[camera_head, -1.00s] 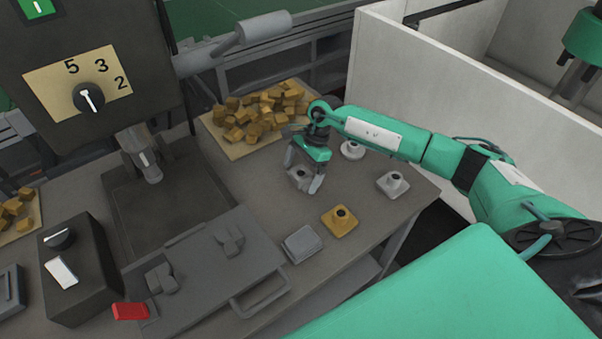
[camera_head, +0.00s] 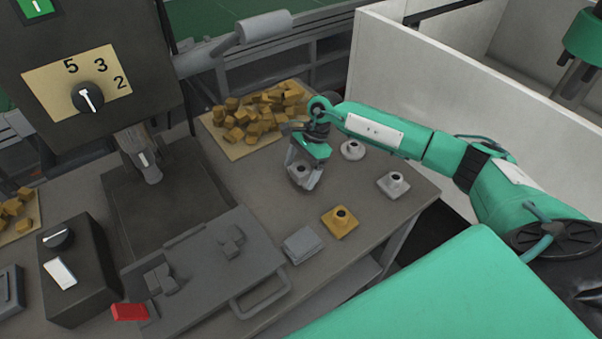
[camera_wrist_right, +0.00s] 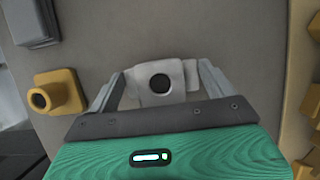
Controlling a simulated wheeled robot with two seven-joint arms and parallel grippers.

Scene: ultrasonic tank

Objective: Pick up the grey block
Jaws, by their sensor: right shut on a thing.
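My right gripper (camera_head: 305,175) is over the table, its fingers shut around a grey block (camera_head: 300,171) with a round hole in its top. In the right wrist view the grey block (camera_wrist_right: 161,84) sits between the two fingers of the gripper (camera_wrist_right: 160,90). In the head view the fingers hide part of it, and I cannot tell whether it still touches the table. Two similar grey blocks stand apart to the right, one behind (camera_head: 352,150) and one nearer the right edge (camera_head: 393,184). My left gripper is not in view.
A yellow holed block (camera_head: 340,222) and a flat grey block (camera_head: 302,245) stand nearer the front edge. A tray of wooden cubes (camera_head: 258,112) lies behind the gripper. A machine with a dial (camera_head: 88,97) stands at left, above a grey plate with a handle (camera_head: 200,262).

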